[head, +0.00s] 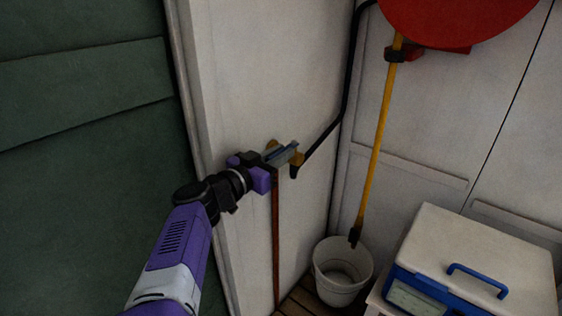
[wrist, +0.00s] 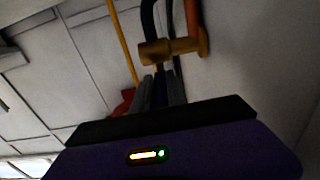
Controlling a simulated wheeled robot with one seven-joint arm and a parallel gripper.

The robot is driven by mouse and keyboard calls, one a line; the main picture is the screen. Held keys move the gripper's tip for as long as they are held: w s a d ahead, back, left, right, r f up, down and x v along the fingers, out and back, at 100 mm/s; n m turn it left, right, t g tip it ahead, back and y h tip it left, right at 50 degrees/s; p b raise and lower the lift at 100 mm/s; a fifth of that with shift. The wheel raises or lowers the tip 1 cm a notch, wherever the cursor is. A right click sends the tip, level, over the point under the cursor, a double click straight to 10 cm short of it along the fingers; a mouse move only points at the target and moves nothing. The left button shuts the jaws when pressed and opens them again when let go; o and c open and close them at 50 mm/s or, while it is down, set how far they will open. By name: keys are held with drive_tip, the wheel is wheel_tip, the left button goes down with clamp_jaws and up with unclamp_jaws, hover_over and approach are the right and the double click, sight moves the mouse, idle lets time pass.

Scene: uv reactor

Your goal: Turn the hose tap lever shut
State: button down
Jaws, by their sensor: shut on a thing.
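The hose tap is a brass fitting on the white wall. Its body (wrist: 185,46) shows in the wrist view just beyond my fingertips, and its outlet end (head: 297,160) shows in the head view beside them. My gripper (head: 290,150) reaches the tap from the left, and its grey fingers also show in the wrist view (wrist: 161,88). The fingers are closed on the tap's lever, a narrow dark bluish piece (wrist: 161,80) between them. Most of the lever is hidden by the fingers, so I cannot tell its exact angle.
A brown pipe (head: 275,240) runs down the wall below the tap. A black hose (head: 345,95) runs from the tap up the corner. A yellow pole (head: 376,140) stands over a white bucket (head: 342,272). A white and blue box (head: 475,262) is at lower right.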

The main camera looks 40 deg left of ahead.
drive_tip(key=shift+r, duration=0.15)
drive_tip(key=c, duration=1.3)
unclamp_jaws()
drive_tip(key=shift+s+a+p, duration=0.15)
drive_tip(key=shift+s+p, duration=1.2)
drive_tip(key=shift+s, duration=2.5)
drive_tip(key=shift+s, duration=0.1)
